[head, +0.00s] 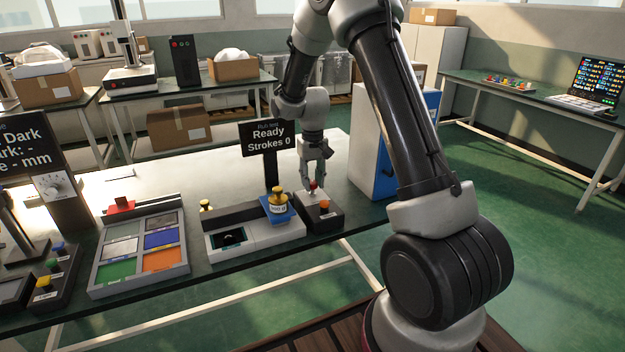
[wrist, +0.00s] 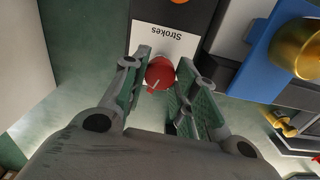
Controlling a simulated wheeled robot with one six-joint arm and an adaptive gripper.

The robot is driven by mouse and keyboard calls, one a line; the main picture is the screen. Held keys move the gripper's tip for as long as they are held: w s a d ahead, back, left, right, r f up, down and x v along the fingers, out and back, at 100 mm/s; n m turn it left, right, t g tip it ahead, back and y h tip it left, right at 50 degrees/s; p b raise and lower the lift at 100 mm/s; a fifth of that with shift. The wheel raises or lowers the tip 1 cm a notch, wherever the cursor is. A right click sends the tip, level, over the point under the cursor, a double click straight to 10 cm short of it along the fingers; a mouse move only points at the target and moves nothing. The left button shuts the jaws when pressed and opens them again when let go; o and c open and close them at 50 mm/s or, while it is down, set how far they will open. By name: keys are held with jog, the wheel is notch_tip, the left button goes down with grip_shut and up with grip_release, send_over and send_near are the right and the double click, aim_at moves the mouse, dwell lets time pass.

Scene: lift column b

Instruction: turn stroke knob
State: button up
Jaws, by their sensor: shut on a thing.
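The stroke knob (wrist: 160,73) is red, with a pale pointer line, and sits beside a white label reading "Strokes" (wrist: 165,40) in the wrist view. In the head view the knob (head: 313,184) is a small red spot on a black control box (head: 322,217). My gripper (wrist: 158,80) points down at the box, with its fingers on either side of the knob and shut on it. In the head view my gripper (head: 311,178) hides part of the knob. A sign reads "Ready, Strokes 0" (head: 268,136).
An orange button (head: 324,204) is on the same box. To its left is the rub tester, with a brass weight (head: 278,203) on a blue block (head: 283,216). A blue and white cabinet (head: 372,145) stands close on the right. A tray of coloured panels (head: 137,250) lies farther left.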

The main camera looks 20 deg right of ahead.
aim_at(313, 182)
jog(key=shift+m, duration=1.1)
jog(key=o, duration=1)
jog(key=shift+r, duration=0.1)
notch_tip(313, 182, up, 12)
jog(key=shift+f, duration=0.1)
